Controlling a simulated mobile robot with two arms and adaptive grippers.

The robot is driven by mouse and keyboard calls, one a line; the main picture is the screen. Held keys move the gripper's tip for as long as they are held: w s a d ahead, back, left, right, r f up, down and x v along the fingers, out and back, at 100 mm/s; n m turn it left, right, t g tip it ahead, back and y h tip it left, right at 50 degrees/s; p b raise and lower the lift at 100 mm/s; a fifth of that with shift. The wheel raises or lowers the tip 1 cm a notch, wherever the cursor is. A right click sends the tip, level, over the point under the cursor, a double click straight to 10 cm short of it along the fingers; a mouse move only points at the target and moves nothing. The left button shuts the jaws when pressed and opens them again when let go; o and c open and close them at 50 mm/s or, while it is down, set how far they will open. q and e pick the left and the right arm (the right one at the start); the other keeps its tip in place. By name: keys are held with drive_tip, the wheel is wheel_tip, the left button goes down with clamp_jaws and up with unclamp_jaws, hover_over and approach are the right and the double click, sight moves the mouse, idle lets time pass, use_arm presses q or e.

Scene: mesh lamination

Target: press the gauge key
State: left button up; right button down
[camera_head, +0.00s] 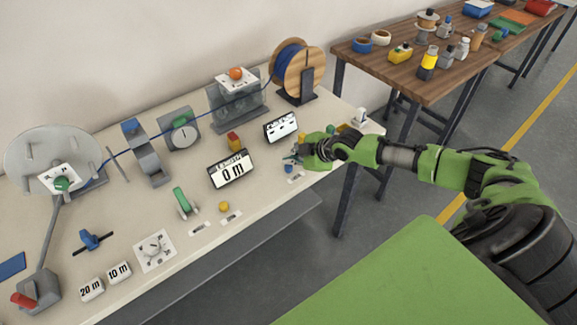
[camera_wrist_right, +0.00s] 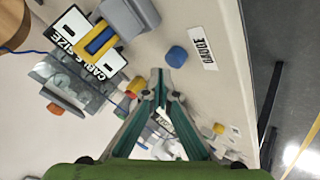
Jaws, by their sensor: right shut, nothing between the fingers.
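The gauge key is a blue round button (camera_head: 289,168) near the front edge of the pale bench, with a small label beside it. In the right wrist view the blue button (camera_wrist_right: 176,57) lies just past the fingertips, beside the label GAUGE (camera_wrist_right: 204,46). My right gripper (camera_head: 292,158) reaches in from the right. Its fingertips (camera_wrist_right: 160,76) are together and empty, close to the button. I cannot tell whether they touch it. My left gripper is not in view.
A display reading 0 m (camera_head: 232,170) and a cable size display (camera_head: 282,126) stand nearby. A yellow button (camera_head: 224,207) and a green lever (camera_head: 184,202) are to the left. A blue cable spool (camera_head: 298,73) stands behind. The bench's front edge is close.

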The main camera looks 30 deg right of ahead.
sight(290, 167)
drive_tip(key=shift+f, duration=0.15)
idle(0.4)
drive_tip(key=shift+f+b, duration=0.3)
drive_tip(key=shift+f+b, duration=0.45)
drive_tip(key=shift+f, duration=0.1)
idle(0.7)
drive_tip(key=shift+r, duration=0.1)
drive_tip(key=shift+r+p, duration=0.75)
drive_tip(key=shift+r, duration=0.1)
wheel_tip(290, 167, up, 5)
drive_tip(key=p, duration=0.4)
drive_tip(key=shift+r, duration=0.1)
idle(0.4)
